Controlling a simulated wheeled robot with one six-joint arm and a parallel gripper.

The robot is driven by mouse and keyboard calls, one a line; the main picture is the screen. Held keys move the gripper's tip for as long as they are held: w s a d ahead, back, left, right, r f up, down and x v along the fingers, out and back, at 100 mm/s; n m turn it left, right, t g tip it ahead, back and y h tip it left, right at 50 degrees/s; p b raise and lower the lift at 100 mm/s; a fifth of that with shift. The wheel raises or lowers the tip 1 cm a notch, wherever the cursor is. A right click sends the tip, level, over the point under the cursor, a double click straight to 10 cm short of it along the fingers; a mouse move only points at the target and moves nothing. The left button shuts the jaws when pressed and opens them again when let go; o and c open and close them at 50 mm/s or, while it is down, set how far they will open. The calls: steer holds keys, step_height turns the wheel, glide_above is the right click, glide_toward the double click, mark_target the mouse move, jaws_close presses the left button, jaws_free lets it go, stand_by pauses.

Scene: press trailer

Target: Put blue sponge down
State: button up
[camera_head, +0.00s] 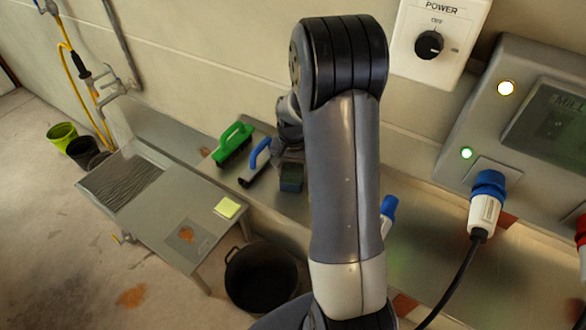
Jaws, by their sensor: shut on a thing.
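The blue sponge (291,178) is a small dark blue-green block at the middle of the head view, low over or on the metal counter (325,207). I cannot tell whether it touches the counter. My gripper (291,165) points down and is shut on the sponge. My arm hides part of the gripper and the counter to its right. The fingertips are small and dark in the picture.
A yellow sponge (227,208) lies on the sink unit (160,215). A black bucket (260,278) stands below. A blue-white plug (487,200) and cable are at right.

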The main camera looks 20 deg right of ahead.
mark_target(293, 168)
steer(key=shift+f, duration=0.25)
steer(key=o, duration=1)
steer(key=shift+r, duration=0.1)
steer(key=shift+c, duration=0.2)
step_height(293, 168, up, 12)
steer(key=shift+r+b, duration=0.2)
steer(key=shift+b, duration=0.1)
steer(key=shift+f, duration=0.1)
step_height(293, 168, down, 13)
steer(key=shift+r, duration=2.3)
